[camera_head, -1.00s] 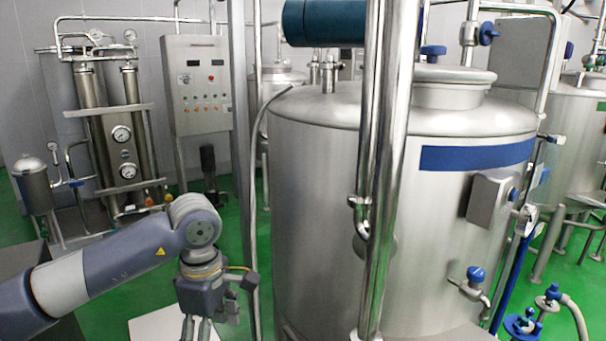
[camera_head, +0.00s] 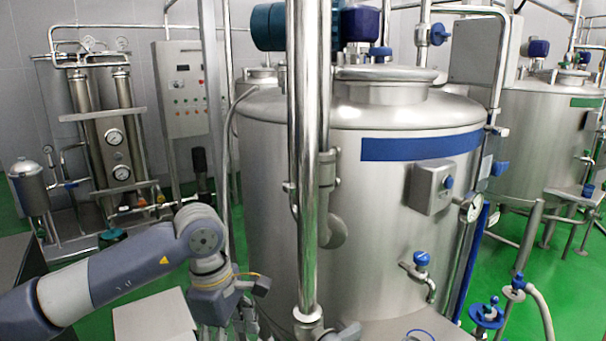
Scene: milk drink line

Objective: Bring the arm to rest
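My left arm comes in from the left and bends down at the wrist. My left gripper (camera_head: 222,318) hangs pointing down in front of the big steel tank (camera_head: 385,240), near the bottom edge of the head view. Its fingertips are cut off by the frame edge, so I cannot tell whether it is open or shut. I see nothing held in the part that shows. My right arm and gripper are not in view.
A pale flat surface (camera_head: 150,318) lies just left of my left gripper. A vertical steel pipe (camera_head: 305,160) stands in front of the tank. A control cabinet (camera_head: 183,92) and filter columns (camera_head: 92,120) stand at the back left. Green floor (camera_head: 560,270) shows at right.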

